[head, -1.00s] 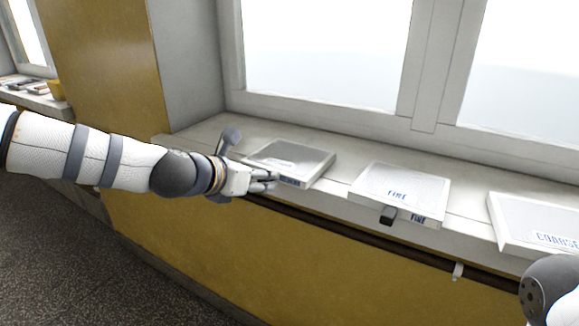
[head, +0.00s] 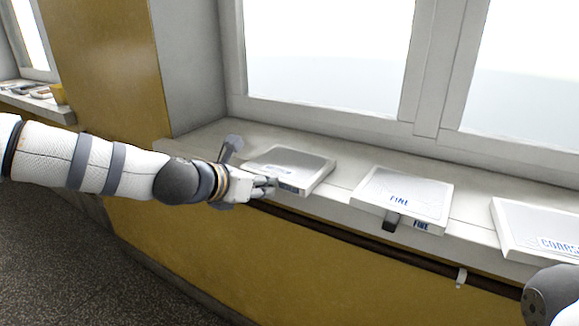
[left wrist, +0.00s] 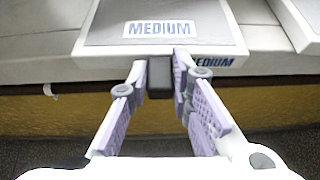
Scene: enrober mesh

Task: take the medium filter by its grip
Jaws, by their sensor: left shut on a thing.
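The medium filter (head: 308,167) is a flat pale panel with a grey mesh top, lying on the window sill. In the left wrist view its MEDIUM label (left wrist: 160,29) faces me, and a dark block-shaped grip (left wrist: 160,78) sticks out from its front edge. My left gripper (head: 270,186) is at that front edge, its fingers closed on the grip from both sides. In the left wrist view the gripper (left wrist: 160,80) has the grip between its lilac pads. My right gripper is out of view; only part of my right arm shows at the lower right.
The fine filter (head: 410,192), with its dark grip (head: 391,222) over the sill edge, lies to the right. The coarse filter (head: 535,222) is farther right. The window stands behind the sill (head: 470,205). A dark rail (head: 340,228) runs below the sill edge.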

